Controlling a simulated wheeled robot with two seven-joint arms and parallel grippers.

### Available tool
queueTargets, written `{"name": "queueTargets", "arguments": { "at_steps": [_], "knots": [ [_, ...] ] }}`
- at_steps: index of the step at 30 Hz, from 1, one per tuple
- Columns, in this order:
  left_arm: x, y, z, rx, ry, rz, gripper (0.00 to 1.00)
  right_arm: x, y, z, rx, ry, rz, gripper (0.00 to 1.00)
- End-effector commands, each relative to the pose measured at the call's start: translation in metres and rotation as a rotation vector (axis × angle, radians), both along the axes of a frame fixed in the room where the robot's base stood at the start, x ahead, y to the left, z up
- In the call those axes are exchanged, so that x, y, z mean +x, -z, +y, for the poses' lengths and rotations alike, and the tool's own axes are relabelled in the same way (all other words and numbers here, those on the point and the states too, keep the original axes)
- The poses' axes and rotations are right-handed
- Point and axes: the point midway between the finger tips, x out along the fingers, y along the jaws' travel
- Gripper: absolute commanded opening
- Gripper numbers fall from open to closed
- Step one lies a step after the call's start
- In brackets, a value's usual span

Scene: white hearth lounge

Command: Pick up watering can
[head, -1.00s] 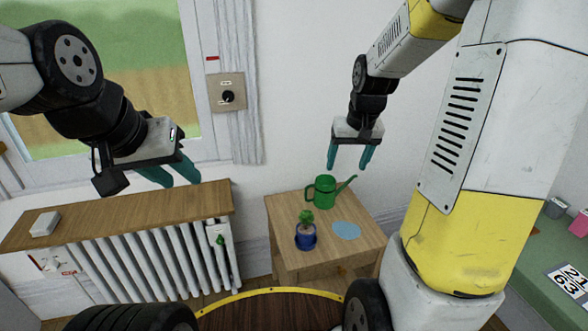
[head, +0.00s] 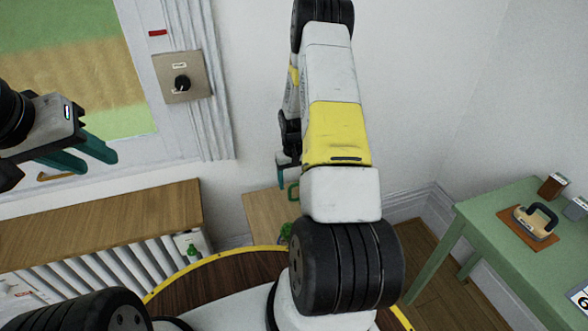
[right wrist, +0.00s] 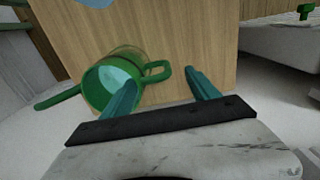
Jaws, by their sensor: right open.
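The green watering can (right wrist: 101,88) stands on the small wooden table (right wrist: 195,35) in the right wrist view. Its open top faces the camera, its spout points left and its loop handle (right wrist: 162,66) points right. My right gripper (right wrist: 158,76) is open, and the handle shows between its teal fingers; I cannot tell how deep it sits there. My left gripper (head: 100,162) is open and empty at the left.
A radiator with a wooden top (head: 100,225) stands left. A green table (head: 480,225) with several items is at the right. A blue disc (right wrist: 95,2) lies on the wooden table.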

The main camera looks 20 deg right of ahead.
Motion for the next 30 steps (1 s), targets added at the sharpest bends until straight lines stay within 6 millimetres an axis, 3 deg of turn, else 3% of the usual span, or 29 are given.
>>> {"name": "queueTargets", "arguments": {
  "at_steps": [3, 10, 18, 27, 30],
  "knots": [
    [0.000, 0.000, 0.000, 0.000, 0.000, 0.000, 0.36, 0.000, 0.018, 0.000, 0.000, 0.001, 0.001, 0.69],
    [0.000, 0.000, 0.000, 0.000, 0.000, 0.000, 0.36, -0.001, 0.035, -0.001, 0.000, 0.001, 0.001, 0.69],
    [0.000, 0.000, 0.000, 0.000, 0.000, 0.000, 0.36, -0.001, 0.073, -0.002, 0.000, -0.001, 0.000, 0.69],
    [0.000, 0.000, 0.000, 0.000, 0.000, 0.000, 0.36, 0.000, 0.079, -0.003, -0.001, 0.000, -0.003, 0.69],
    [0.000, 0.000, 0.000, 0.000, 0.000, 0.000, 0.36, 0.000, 0.079, -0.003, 0.000, 0.001, -0.003, 0.52]
  ]
}}
